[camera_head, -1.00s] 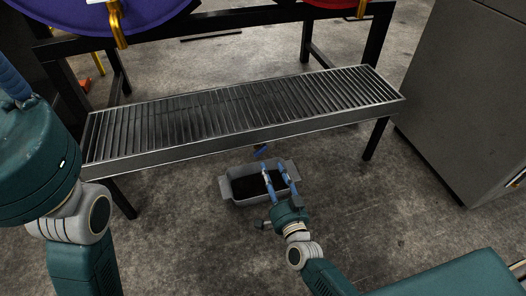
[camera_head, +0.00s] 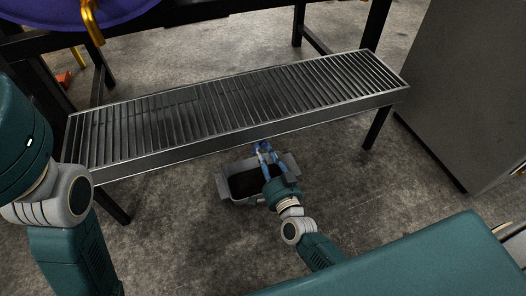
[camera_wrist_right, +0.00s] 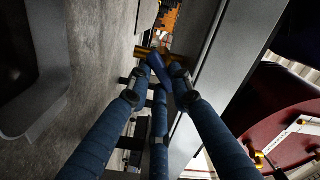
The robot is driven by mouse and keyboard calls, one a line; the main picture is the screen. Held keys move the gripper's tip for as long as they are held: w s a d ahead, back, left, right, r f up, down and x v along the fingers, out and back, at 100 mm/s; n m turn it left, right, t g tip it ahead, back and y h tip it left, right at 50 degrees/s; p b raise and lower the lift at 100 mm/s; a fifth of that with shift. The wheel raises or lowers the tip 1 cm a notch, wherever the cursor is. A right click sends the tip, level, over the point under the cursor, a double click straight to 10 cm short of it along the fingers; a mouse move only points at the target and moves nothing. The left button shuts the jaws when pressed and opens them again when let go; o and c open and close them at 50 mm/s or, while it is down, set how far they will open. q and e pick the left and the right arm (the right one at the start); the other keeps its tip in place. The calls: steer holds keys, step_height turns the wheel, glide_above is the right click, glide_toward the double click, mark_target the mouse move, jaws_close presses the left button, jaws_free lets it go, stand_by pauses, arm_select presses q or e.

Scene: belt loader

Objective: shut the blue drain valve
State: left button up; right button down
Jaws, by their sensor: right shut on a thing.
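The blue drain valve handle (camera_wrist_right: 157,68) is a short blue lever on a brass valve body (camera_wrist_right: 147,53) in the right wrist view. My right gripper (camera_wrist_right: 158,72) has its fingertips on both sides of the lever and is shut on it. In the head view my right gripper (camera_head: 263,148) reaches to just under the front edge of the slatted steel trough (camera_head: 190,160), and it hides the valve there. My left arm shows at the left edge of the head view, but its gripper is out of view.
A grey tub (camera_head: 226,188) with dark contents stands on the floor below my right gripper. A table leg (camera_head: 377,127) and a large grey cabinet (camera_head: 465,100) stand to the right. A purple drum (camera_head: 60,14) is at the upper left. The floor in front is mostly clear.

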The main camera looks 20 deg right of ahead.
steer(key=shift+m, duration=0.3)
steer(key=m, duration=0.7)
steer(key=shift+f+m, duration=0.2)
steer(key=shift+m, duration=0.2)
stand_by(0.4)
steer(key=c, duration=1.5)
jaws_free()
steer(key=shift+c, duration=0.2)
steer(key=shift+a, duration=0.1)
